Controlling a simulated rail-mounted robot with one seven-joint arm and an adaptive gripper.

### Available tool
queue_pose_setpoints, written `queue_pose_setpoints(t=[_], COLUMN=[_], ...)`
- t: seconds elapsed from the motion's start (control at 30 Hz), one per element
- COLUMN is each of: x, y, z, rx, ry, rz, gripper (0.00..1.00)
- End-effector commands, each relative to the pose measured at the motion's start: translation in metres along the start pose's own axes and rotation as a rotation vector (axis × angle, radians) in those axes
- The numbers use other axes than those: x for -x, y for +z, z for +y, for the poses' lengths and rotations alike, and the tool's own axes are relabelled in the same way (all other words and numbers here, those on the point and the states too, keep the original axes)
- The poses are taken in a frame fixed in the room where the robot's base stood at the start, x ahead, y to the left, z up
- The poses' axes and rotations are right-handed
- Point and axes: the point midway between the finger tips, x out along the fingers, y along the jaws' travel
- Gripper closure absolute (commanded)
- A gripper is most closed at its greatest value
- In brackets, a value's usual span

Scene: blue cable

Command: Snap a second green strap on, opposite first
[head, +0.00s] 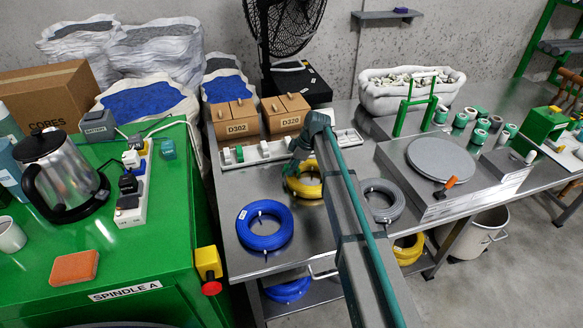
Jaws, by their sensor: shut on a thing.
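A blue cable coil (265,226) lies flat on the steel table (240,268), left of my arm. Small pale marks show on its ring, but I cannot make out a green strap on it. My gripper (293,169) points down beyond the blue coil, beside the yellow coil and at the front of a long pale rack (258,152) with small white and dark green pieces. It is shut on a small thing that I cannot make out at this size. My own arm hides part of the rack and the table middle.
A yellow coil (303,184) and a grey coil (383,201) lie near my arm. Boxes D302 (236,128) and D320 (285,121) stand behind the rack. A round grey turntable (440,158) is at right. Bare table surrounds the blue coil.

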Motion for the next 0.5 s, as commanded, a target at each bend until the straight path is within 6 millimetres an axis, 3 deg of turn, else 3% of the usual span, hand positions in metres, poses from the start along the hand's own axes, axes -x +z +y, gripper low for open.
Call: queue_pose_setpoints(t=[0.5], x=[0.0082], y=[-0.0034], z=[0.0000], rx=[0.000], ry=[0.000], rz=[0.000], gripper=[0.92])
